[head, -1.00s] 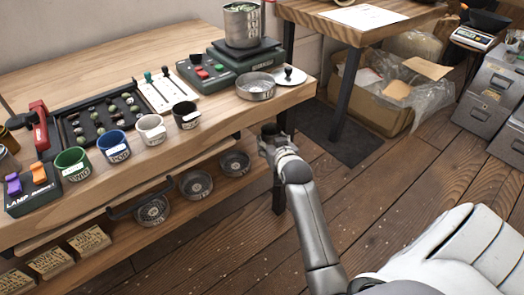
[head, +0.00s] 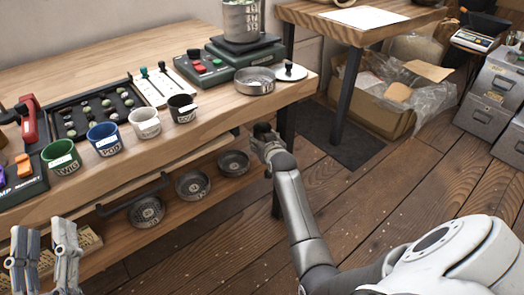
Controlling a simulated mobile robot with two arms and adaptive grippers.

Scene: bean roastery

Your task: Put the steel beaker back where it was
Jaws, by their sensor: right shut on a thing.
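The steel beaker (head: 240,20) stands upright on the scale (head: 245,57) at the back right of the workbench. The top of the picture cuts it off. My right gripper (head: 266,137) is in front of the bench's right end, below the tabletop and away from the beaker. It is shut on a small dark rounded thing (head: 262,129), mostly hidden by the fingers. My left gripper (head: 46,252) is at the bottom left, in front of the lower shelf. Its two fingers are apart with nothing between them.
A steel dish (head: 255,82) and a white disc with a dark knob (head: 289,71) sit near the bench's right end. Several labelled cups (head: 104,140) line the front edge. The lower shelf holds round tins (head: 193,186). A second table (head: 345,33) stands behind.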

